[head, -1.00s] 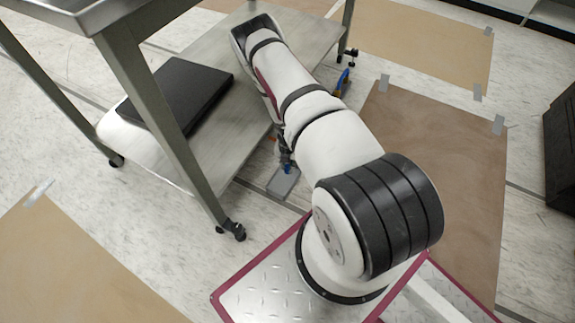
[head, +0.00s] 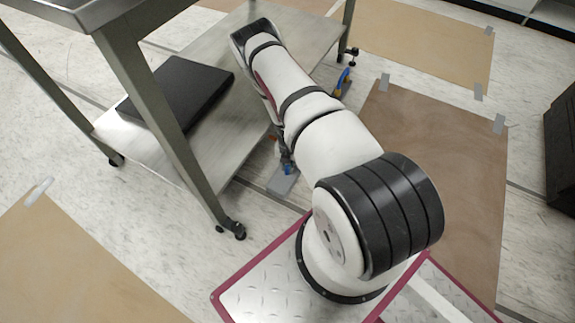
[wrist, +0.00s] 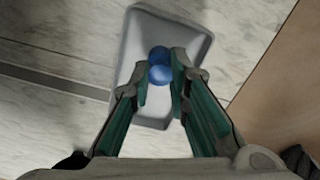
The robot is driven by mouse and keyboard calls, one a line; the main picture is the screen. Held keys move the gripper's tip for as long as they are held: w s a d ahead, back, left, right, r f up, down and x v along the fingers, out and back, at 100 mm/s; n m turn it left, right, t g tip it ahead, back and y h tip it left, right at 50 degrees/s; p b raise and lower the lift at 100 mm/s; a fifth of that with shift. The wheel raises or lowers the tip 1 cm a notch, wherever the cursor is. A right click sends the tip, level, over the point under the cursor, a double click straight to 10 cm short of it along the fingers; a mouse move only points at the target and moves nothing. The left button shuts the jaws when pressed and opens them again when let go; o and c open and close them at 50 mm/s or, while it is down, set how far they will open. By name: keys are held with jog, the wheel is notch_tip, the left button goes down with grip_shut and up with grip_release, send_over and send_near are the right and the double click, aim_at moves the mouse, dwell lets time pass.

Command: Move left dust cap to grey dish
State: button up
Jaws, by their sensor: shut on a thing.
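The grey dish (wrist: 188,28) lies on the floor, a shallow tray with rounded corners. In the head view the dish (head: 279,186) sits beside the cart's lower shelf, partly hidden by my arm. My gripper (wrist: 160,73) is over the dish, with its fingers closed on a blue dust cap (wrist: 160,75). Another blue round shape (wrist: 158,53) shows just beyond the fingertips, within the dish outline. I cannot tell whether the held cap touches the dish floor. In the head view a blue spot (head: 288,169) shows at the gripper's end.
A metal cart (head: 215,150) with a low shelf stands close to the left of my arm, a black flat case (head: 190,88) on it. A blue and orange object (head: 344,80) lies near its far caster. Brown sheets (head: 440,180) are taped to the floor.

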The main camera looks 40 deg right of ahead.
jog(key=o, duration=0.8)
jog(key=shift+o, duration=0.6)
jog(key=o, duration=0.4)
jog(key=shift+r, duration=0.15)
